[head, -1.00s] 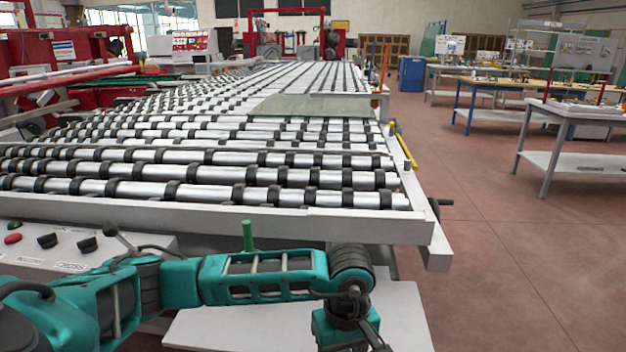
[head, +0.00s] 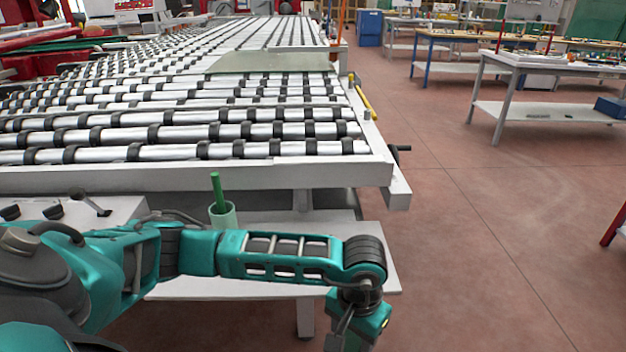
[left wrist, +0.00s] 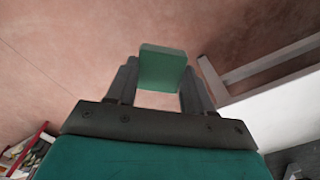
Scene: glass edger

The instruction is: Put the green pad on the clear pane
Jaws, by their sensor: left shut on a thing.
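The clear pane (head: 272,62) is a thin, greenish sheet lying flat on the rollers of the long conveyor, toward its right side. In the left wrist view, the green pad (left wrist: 162,68) is a small block between the fingers of my left gripper (left wrist: 160,84), which is shut on it. The pad is held over the floor, beside a white surface, and is well apart from the pane. In the head view my left arm reaches across the front, and its fingers and the pad are not visible. My right gripper is in neither view.
The roller conveyor (head: 280,174) has a raised grey front rail. A low white shelf (head: 262,287) lies in front, bearing a pale green cup (head: 222,215) with a green stick. A yellow handle (head: 362,102) is on the conveyor's right side. Red floor is open to the right.

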